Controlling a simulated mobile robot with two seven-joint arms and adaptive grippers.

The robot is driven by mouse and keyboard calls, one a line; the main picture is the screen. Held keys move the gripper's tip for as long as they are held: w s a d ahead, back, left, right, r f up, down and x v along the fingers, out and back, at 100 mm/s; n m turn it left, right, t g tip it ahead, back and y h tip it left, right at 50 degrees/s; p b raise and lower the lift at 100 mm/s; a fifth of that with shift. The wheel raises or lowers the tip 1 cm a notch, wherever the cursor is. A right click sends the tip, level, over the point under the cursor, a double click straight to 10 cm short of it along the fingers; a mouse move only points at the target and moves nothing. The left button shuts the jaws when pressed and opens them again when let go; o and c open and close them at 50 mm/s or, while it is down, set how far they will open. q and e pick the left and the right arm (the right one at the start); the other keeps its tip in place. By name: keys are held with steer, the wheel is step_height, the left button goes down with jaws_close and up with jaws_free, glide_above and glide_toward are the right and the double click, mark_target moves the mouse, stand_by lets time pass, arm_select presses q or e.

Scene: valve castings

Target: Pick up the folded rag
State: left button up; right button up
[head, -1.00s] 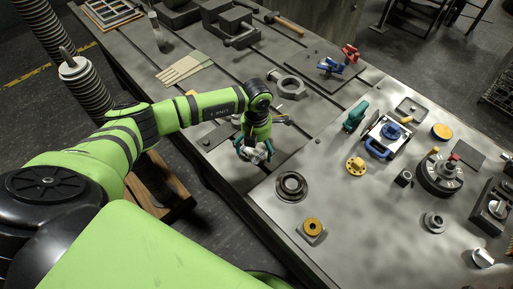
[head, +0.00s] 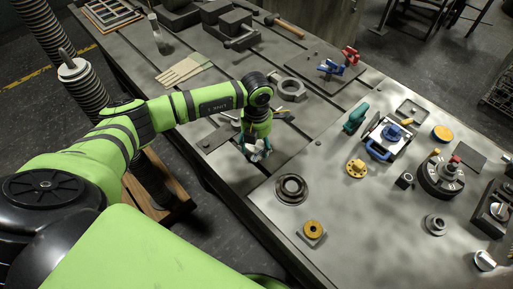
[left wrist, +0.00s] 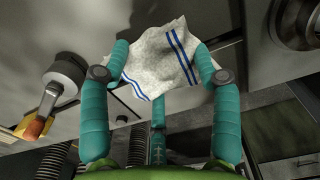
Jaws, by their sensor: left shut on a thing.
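The folded rag (left wrist: 155,60) is off-white with blue stripes and fills the upper middle of the left wrist view. My left gripper (left wrist: 160,72), with teal padded fingers, is shut on it, one finger on each side. In the head view the left gripper (head: 255,152) points down near the bench's front edge. The rag (head: 262,154) shows there only as a small pale patch between the fingers. How high it is above the bench is hard to tell. My right gripper is not in view.
A dark ring (head: 291,189) lies just right of the gripper, with a yellow-topped block (head: 313,230) nearer. A large nut (head: 291,88) and a hammer (head: 285,26) lie farther back. A valve with blue handles (head: 385,140) and a round fixture (head: 441,177) stand to the right.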

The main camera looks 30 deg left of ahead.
arm_select(q)
step_height(320, 180, up, 2)
steer(key=shift+w, duration=0.1)
steer(key=d+r+b, duration=0.2)
steer(key=d+r, duration=0.4)
steer(key=d, duration=0.5)
steer(key=shift+s+d+r+b, duration=0.35)
steer(key=shift+d+r+b, duration=0.05)
